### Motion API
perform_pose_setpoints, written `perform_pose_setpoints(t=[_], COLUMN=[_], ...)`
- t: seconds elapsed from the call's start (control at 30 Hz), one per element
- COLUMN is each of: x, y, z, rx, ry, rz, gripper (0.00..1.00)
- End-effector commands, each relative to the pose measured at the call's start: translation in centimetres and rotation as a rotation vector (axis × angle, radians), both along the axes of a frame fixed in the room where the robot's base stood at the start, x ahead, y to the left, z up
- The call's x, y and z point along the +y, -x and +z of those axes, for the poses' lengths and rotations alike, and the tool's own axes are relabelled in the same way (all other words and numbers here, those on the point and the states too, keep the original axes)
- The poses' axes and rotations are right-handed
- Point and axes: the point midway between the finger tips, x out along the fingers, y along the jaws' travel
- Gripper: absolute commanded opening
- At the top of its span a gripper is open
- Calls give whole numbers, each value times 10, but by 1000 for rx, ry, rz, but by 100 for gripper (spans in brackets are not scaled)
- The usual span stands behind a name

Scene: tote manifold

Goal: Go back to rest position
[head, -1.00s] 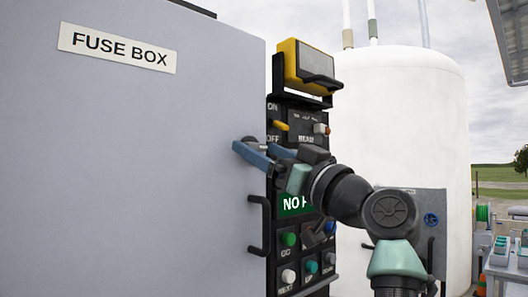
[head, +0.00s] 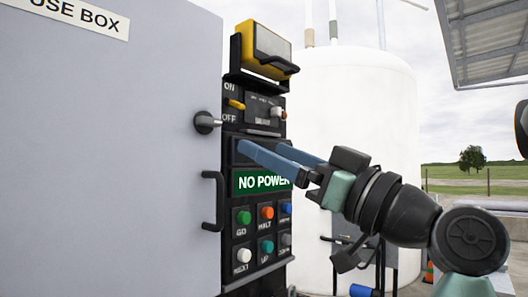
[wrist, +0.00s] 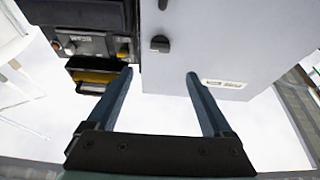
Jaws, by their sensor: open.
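My gripper (head: 262,151) is open and empty, in front of the black control panel in the head view. Its two blue fingers point left toward the grey fuse box (head: 110,170) and partly cover the panel just above the green "NO POWER" display (head: 258,182). In the wrist view my gripper (wrist: 160,78) shows its fingers spread wide with nothing between them. The round knob (head: 205,122) on the fuse box is free of the fingers. It also shows in the wrist view (wrist: 159,44), beyond the gap between the fingertips.
The panel carries a yellow-cased lamp-like unit (head: 266,50), a yellow ON/OFF switch (head: 236,104) and several coloured buttons. A black handle (head: 213,200) sticks out at the fuse box edge. A large white tank (head: 350,110) stands behind. Open ground lies at the right.

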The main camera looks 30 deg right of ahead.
Motion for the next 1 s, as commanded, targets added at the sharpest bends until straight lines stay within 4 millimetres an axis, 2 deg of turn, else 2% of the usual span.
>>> perform_pose_setpoints(t=[0.47, 0.57, 0.67, 0.8, 0.87, 1.0], x=[0, 10, 34, 91, 119, 177], y=[0, -7, -21, -31, -25, 11], z=[0, -1, -3, -2, 2, 20], rx=[0, 7, 12, -25, -63, -189], ry=[0, -2, -6, -14, -19, -36], rz=[0, -17, -68, -172, -213, -282], gripper=[85, 85, 85, 85, 85, 85])
